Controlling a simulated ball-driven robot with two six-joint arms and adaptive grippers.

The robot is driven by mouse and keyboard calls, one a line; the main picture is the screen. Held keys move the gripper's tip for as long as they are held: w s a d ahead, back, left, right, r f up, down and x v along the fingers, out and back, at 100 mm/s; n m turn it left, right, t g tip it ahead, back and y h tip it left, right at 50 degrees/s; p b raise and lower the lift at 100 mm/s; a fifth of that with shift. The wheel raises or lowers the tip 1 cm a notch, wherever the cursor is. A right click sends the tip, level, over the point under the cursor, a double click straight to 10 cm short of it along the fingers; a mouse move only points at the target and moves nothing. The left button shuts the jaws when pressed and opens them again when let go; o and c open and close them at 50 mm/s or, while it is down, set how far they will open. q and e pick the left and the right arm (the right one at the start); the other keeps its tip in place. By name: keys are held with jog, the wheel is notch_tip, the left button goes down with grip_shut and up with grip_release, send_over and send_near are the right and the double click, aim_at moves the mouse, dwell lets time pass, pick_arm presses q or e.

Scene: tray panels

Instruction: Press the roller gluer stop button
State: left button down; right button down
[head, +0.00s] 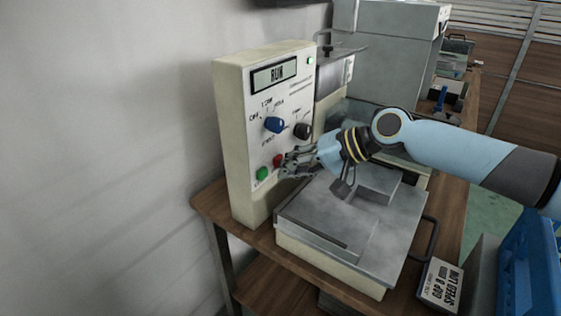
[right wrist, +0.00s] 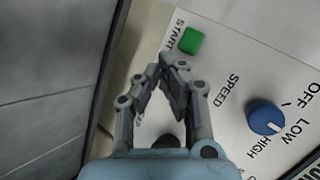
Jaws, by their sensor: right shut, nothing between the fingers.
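The roller gluer's pale control panel (head: 240,130) stands upright at the left of the machine, its display (head: 274,75) reading RUN. A red button (head: 278,160) sits low on the panel, right of the green button (head: 262,173). In the right wrist view the green button (right wrist: 191,40) is marked START. My right gripper (head: 289,163) is shut and empty, its fingertips right at the red button; I cannot tell whether they touch it. In the right wrist view the gripper (right wrist: 164,68) mostly hides the red button. My left gripper is out of view.
A blue knob (head: 274,124) and a black knob (head: 303,131) sit above the buttons. The grey machine cover (head: 330,215) lies below my right arm. A sign (head: 440,284) and a blue crate (head: 535,265) are at lower right. The wall is close at left.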

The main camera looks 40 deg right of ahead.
jog(key=shift+w+a, duration=0.1)
jog(key=shift+w, duration=0.2)
jog(key=shift+s, duration=0.1)
dwell(0.5)
jog(key=shift+s+d+p, duration=0.25)
jog(key=shift+s+p, duration=0.15)
jog(key=shift+s, duration=0.3)
jog(key=shift+s, duration=0.1)
jog(key=shift+s+d+p, duration=0.25)
jog(key=shift+s, duration=0.55)
jog(key=shift+s+d+p, duration=0.2)
jog(key=shift+s+p, duration=0.1)
jog(key=shift+s, duration=0.5)
jog(key=shift+s+d+p, duration=0.25)
jog(key=shift+s, duration=0.55)
